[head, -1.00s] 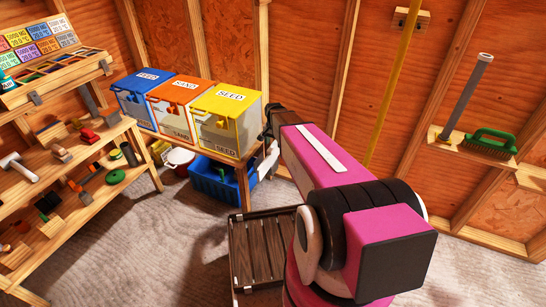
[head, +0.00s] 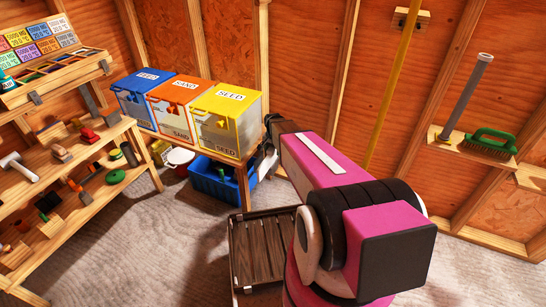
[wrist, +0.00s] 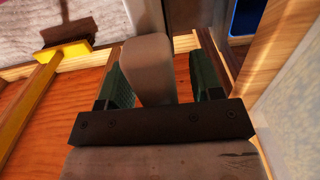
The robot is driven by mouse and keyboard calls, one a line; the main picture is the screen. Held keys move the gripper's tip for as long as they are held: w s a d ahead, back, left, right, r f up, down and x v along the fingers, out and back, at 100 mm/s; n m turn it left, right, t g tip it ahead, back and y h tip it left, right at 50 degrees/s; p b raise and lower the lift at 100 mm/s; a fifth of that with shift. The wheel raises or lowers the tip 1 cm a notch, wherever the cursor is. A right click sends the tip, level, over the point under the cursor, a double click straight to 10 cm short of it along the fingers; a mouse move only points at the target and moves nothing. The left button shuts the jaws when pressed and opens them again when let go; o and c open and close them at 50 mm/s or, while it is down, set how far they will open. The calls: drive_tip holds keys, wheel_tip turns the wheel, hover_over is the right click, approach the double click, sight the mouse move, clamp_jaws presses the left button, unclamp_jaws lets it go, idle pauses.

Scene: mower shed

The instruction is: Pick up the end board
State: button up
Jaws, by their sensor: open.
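My gripper (wrist: 161,83) is open in the wrist view, its two dark green pads apart. A rounded grey-beige piece stands between the pads; I cannot tell whether it touches them or what it is. I cannot pick out the end board for certain. A dark brown board edge (wrist: 221,57) shows just beyond the right pad, but I cannot tell whether it is the end board. In the head view my pink arm reaches toward the yellow seed bin (head: 226,118), and the gripper's fingertips are hidden there.
A dark slatted wooden bed (head: 258,250) with a rim stands on the floor, partly behind my arm. A blue tub (head: 215,182) sits under the bin table. Shelves (head: 70,165) with tools stand left. A yellow pole (head: 392,85) leans at the wall. Floor is clear at front left.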

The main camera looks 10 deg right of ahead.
drive_tip(key=shift+f, duration=0.25)
idle(0.3)
clamp_jaws()
drive_tip(key=shift+r, duration=0.1)
